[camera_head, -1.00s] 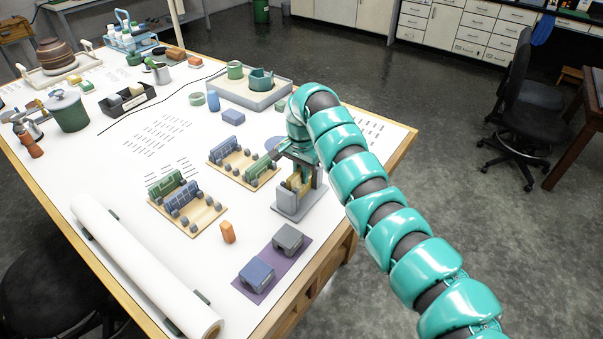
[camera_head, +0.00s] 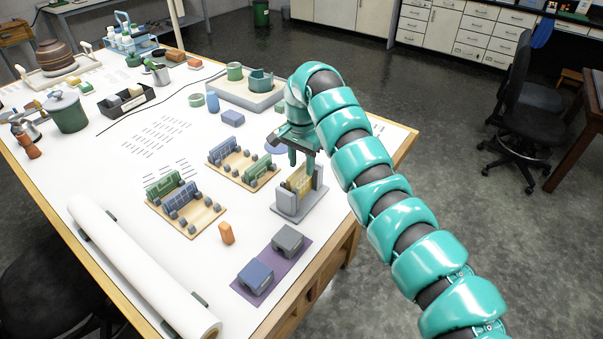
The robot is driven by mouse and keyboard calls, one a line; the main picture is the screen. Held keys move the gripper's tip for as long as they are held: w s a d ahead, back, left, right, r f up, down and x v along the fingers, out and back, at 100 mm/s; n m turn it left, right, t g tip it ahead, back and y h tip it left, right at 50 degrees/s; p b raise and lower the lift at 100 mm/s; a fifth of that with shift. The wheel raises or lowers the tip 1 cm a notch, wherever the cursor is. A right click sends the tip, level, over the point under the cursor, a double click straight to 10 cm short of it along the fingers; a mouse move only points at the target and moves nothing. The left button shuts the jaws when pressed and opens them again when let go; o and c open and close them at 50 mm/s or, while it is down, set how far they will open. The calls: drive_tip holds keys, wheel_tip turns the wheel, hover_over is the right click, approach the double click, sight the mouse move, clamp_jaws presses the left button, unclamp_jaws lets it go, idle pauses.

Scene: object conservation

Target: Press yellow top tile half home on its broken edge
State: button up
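The yellow tile (camera_head: 298,180) stands upright in a grey holder (camera_head: 292,206) near the table's right edge. The holder's side walls flank it. Whether its two halves meet at the broken edge is too small to tell. My gripper (camera_head: 300,160) is just above the holder, fingers pointing down. The fingers look apart, with nothing visible between them. They partly overlap the holder's top in this view, and whether they touch the tile is hard to see.
Two wooden boards with blue and green pieces (camera_head: 187,207) (camera_head: 243,166) lie left of the holder. An orange block (camera_head: 227,233) and a purple mat (camera_head: 272,278) with two blocks are in front. A grey tray (camera_head: 250,95) stands behind.

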sight(301, 168)
wheel_tip(301, 168, up, 13)
idle(0.7)
